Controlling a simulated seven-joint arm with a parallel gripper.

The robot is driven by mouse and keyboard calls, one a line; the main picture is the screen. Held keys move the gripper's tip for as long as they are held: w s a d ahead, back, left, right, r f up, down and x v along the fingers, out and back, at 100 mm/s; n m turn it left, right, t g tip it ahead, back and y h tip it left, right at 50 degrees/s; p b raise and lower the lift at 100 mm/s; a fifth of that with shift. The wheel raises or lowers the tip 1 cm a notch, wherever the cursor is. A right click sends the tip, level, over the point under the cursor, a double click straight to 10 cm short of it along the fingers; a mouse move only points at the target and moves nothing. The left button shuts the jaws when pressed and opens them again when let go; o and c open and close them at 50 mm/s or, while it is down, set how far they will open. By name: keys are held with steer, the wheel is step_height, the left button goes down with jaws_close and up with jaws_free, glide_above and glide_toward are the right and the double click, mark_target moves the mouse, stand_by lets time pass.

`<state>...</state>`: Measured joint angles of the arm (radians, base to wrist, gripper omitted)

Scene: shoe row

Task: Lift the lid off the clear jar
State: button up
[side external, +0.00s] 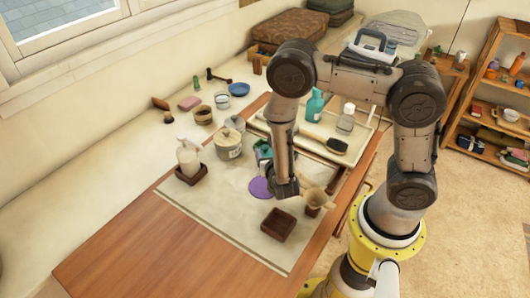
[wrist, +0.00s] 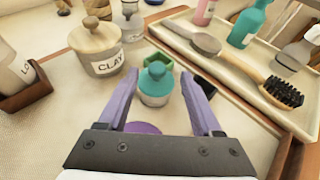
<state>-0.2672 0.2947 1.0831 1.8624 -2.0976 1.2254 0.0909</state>
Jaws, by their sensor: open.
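My gripper (wrist: 158,78) is open, with its two purple fingers apart in the wrist view. In the side view my gripper (side external: 284,188) hangs over the mat, and the teal thing (side external: 262,150) is partly hidden behind my arm. Another clear-looking jar (wrist: 131,20) stands at the back, cut off by the top edge. I cannot tell for certain which is the clear jar.
A CLAY jar with a wooden lid (wrist: 96,52) stands left of the teal-lidded jar. A green open container (wrist: 184,68) sits just behind it. A tray (wrist: 222,68) holds brushes and bottles at right. A purple disc (side external: 260,188) and a brown box (side external: 278,224) lie nearby.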

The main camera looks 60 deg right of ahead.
mark_target(264, 146)
steer(key=shift+x, duration=3.5)
steer(key=shift+w+r, duration=0.15)
jaws_close()
